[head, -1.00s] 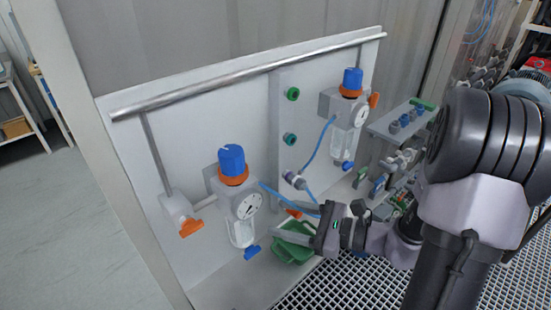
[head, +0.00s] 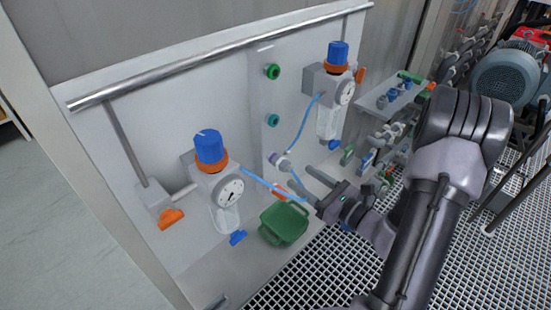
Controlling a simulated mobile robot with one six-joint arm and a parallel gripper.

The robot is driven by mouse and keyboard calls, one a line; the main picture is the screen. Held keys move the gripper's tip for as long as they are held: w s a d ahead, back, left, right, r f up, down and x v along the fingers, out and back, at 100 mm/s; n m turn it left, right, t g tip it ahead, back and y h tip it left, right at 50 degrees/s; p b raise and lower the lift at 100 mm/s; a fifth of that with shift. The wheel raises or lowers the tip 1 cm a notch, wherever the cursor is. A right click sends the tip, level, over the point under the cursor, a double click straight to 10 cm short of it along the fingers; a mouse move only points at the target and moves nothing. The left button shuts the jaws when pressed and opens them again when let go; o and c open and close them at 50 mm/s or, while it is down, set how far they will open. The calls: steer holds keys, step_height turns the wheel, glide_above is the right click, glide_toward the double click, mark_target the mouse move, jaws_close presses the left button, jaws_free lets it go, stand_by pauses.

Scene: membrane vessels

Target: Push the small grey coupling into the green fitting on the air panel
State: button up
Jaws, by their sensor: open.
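The air panel (head: 160,130) carries a narrow raised strip with a green ring fitting (head: 272,71) at the top and a teal-green fitting (head: 272,120) below it. Lower on the strip, a small grey coupling (head: 281,161) sticks out towards my gripper. I cannot tell how deeply it sits or whether it touches a fitting. My gripper (head: 299,176) is open, with its two fingers pointing left and up towards the coupling, slightly right of and below it. Nothing is clearly between the fingers.
Blue hoses run from the left regulator (head: 210,150) and the right regulator (head: 337,60) towards the coupling and gripper area. A green bin (head: 285,223) lies below the gripper. A shelf with small valves (head: 390,98) stands right. Grating (head: 300,285) covers the floor.

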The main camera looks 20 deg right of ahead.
mark_target(291, 170)
steer(key=p+x, duration=0.1)
steer(key=x, duration=0.6)
steer(key=shift+w+a, duration=0.15)
steer(key=shift+w, duration=0.2)
steer(key=shift+c, duration=0.3)
stand_by(0.7)
jaws_close()
steer(key=shift+f, duration=0.1)
steer(key=shift+b+v, duration=0.9)
steer(key=shift+v, duration=2.15)
